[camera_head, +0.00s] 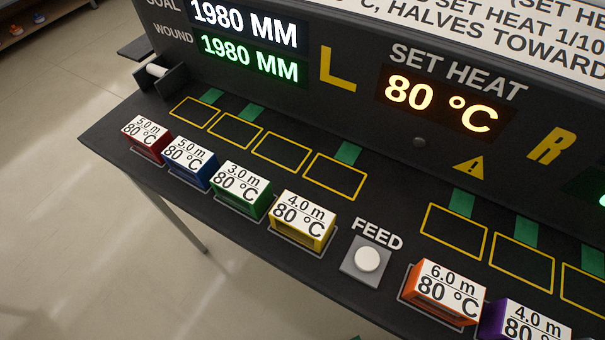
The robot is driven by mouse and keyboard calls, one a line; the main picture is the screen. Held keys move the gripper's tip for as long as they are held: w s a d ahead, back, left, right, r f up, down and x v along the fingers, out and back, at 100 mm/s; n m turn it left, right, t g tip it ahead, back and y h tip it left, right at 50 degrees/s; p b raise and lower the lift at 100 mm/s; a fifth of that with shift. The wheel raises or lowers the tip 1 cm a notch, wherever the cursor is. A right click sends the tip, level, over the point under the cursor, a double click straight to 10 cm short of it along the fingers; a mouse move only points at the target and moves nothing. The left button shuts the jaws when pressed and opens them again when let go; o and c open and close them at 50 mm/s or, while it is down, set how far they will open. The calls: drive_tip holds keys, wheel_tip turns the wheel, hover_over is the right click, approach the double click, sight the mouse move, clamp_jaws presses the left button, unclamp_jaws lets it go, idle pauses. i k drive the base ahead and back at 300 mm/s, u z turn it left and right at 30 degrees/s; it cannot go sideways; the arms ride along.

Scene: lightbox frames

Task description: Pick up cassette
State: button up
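Several box-shaped cassettes with white top labels stand in a row along the front of a black bench (110,130). From the left they are a red cassette (146,138) marked 5.0 m, a blue cassette (190,162) marked 5.0 m, a green cassette (241,188) marked 3.0 m and a yellow cassette (302,220) marked 4.0 m. Right of the button are an orange cassette (443,292) marked 6.0 m and a purple cassette (522,322) marked 4.0 m, cut by the frame's edge. All read 80 °C. My gripper is not in view.
A white FEED button (367,259) sits between yellow and orange. Empty yellow-outlined slots (281,151) lie behind the cassettes, with green tabs. The upright panel (345,45) shows 1980 MM twice and SET HEAT 80 °C. A small bracket with a white roller (157,71) stands at left.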

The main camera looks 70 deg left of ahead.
sight(250, 193)
drive_tip(key=u, duration=1.8)
drive_tip(key=k, duration=0.45)
drive_tip(key=u, duration=1.15)
